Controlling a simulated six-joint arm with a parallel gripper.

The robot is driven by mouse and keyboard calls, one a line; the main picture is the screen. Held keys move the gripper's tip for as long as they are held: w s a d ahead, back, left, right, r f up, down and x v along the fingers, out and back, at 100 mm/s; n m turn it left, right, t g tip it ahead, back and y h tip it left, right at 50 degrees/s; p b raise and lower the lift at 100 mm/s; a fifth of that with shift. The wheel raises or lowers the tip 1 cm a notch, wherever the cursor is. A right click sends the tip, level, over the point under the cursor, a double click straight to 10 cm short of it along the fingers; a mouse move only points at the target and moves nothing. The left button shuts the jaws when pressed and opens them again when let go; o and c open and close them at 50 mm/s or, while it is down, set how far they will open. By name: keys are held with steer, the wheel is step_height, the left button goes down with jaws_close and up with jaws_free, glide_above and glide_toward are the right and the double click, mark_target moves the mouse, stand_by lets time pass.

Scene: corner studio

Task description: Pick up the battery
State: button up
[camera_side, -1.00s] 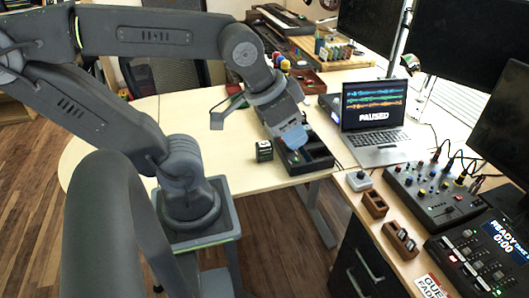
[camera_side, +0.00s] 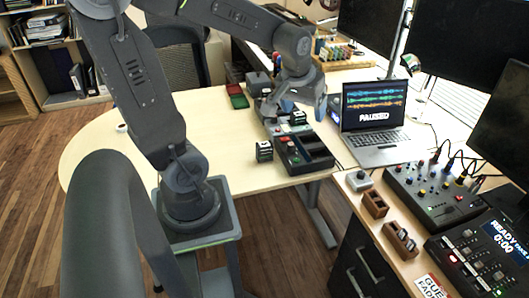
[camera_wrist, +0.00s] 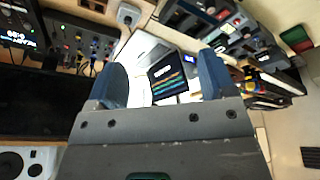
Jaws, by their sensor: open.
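A small dark block with a pale green-marked label, which looks like a battery (camera_side: 264,151), stands on the table left of a black slotted tray (camera_side: 318,164) in the side view. A similar block (camera_side: 298,118) shows at the tray's far end, close below my gripper; whether it is in a slot I cannot tell. My gripper (camera_side: 305,104) is raised over the tray's far end, its blue fingers apart. In the wrist view my gripper (camera_wrist: 162,66) is open, with nothing held between the fingers. I cannot make out a battery there.
A laptop (camera_side: 375,145) stands right of the tray; it shows between the fingers in the wrist view (camera_wrist: 170,75). Mixers (camera_side: 435,193) and small wooden blocks (camera_side: 375,203) lie further right. Red and green boxes (camera_side: 237,97) lie at the back.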

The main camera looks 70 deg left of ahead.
steer(key=a+f+n+g, duration=0.2)
steer(key=a+f+n, duration=0.5)
steer(key=a, duration=0.6)
steer(key=n+g, duration=0.1)
steer(key=n, duration=0.2)
glide_toward(265, 144)
steer(key=f, duration=0.3)
steer(key=a+f, duration=0.1)
steer(key=shift+s+f, duration=0.1)
steer(key=shift+f, duration=0.3)
steer(key=shift+a+f, duration=0.2)
steer(key=shift+f, duration=1.3)
steer(key=shift+a+f, duration=0.2)
steer(key=shift+f, duration=1.3)
steer(key=c, duration=0.9)
